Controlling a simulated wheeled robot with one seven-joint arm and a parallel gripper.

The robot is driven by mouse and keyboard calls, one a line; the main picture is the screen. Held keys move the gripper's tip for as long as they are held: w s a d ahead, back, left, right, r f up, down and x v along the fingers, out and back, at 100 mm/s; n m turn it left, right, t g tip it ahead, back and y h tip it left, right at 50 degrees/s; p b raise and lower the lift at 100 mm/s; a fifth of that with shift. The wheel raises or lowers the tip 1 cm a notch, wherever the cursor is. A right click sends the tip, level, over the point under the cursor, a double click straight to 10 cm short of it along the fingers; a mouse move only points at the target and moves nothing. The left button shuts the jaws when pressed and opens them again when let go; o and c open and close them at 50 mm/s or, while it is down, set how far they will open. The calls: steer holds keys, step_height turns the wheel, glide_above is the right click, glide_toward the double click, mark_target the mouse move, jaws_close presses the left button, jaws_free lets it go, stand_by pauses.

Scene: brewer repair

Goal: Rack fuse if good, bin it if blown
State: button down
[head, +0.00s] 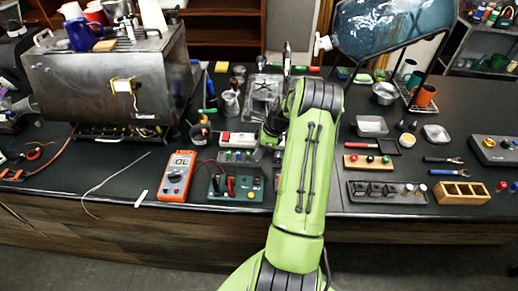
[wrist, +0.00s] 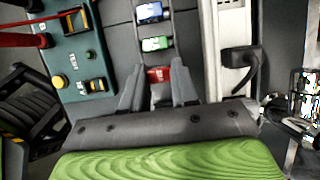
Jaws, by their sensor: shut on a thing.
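My gripper (wrist: 158,88) is shut on a red fuse (wrist: 159,74), whose top shows between the fingers in the wrist view. The fuse lines up with a grey rack (wrist: 139,22) that holds a blue fuse (wrist: 150,12) and a green fuse (wrist: 156,44). I cannot tell whether the red fuse is seated in the rack or just above it. In the head view my arm hides most of the gripper. The orange multimeter (head: 178,176) shows what looks like "OL". The teal test board (head: 237,187) stands right of it, and also shows in the wrist view (wrist: 76,58).
A white strip with a red part (head: 237,138) lies behind the rack. A metal brewer (head: 105,80) stands at the back left. Trays, pliers and a wooden block (head: 461,193) lie on the right. The front bench left of the multimeter holds a loose wire.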

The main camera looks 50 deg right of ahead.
steer(key=shift+f, duration=0.55)
stand_by(1.4)
steer(key=c, duration=0.8)
jaws_free()
steer(key=v, duration=1.5)
steer(key=shift+s+r+p, duration=0.2)
steer(key=shift+r+p, duration=0.1)
steer(key=shift+p, duration=0.1)
steer(key=shift+d, duration=0.1)
